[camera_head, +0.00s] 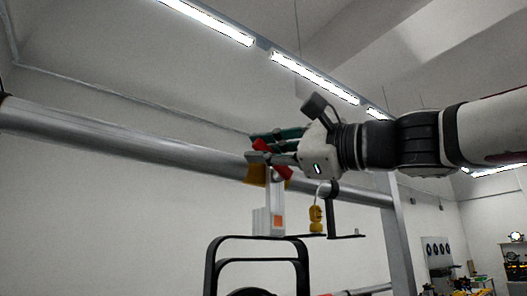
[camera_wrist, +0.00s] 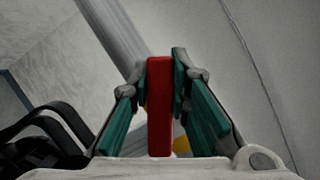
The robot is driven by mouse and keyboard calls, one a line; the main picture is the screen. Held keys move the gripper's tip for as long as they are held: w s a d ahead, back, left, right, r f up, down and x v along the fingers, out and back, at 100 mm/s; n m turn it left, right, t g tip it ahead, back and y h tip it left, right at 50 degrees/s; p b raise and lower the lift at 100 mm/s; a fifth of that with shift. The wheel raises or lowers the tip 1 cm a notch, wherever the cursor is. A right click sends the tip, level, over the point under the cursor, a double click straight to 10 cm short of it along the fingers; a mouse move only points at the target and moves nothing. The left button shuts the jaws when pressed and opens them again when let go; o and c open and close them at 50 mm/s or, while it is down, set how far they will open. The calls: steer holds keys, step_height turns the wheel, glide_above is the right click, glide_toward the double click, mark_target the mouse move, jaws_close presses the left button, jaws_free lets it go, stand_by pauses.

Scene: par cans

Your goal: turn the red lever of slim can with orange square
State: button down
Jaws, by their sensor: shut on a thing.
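The red lever (camera_wrist: 159,110) stands between the two green-padded fingers of my gripper (camera_wrist: 160,75) in the wrist view. In the head view my gripper (camera_head: 262,148) is shut on the red lever (camera_head: 260,146), at the clamp under the metal pipe. The slim can's orange square (camera_head: 277,222) shows on a pale block below the clamp. The fingers hide part of the lever and clamp in the head view.
The thick metal pipe (camera_head: 130,138) runs across the view. A black yoke frame (camera_head: 257,240) hangs below. A yellow piece (camera_head: 316,215) hangs beside the pale block on a dark bracket. A metal upright (camera_head: 397,235) stands to the right.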

steer(key=c, duration=1.5)
jaws_free()
steer(key=v, duration=1.2)
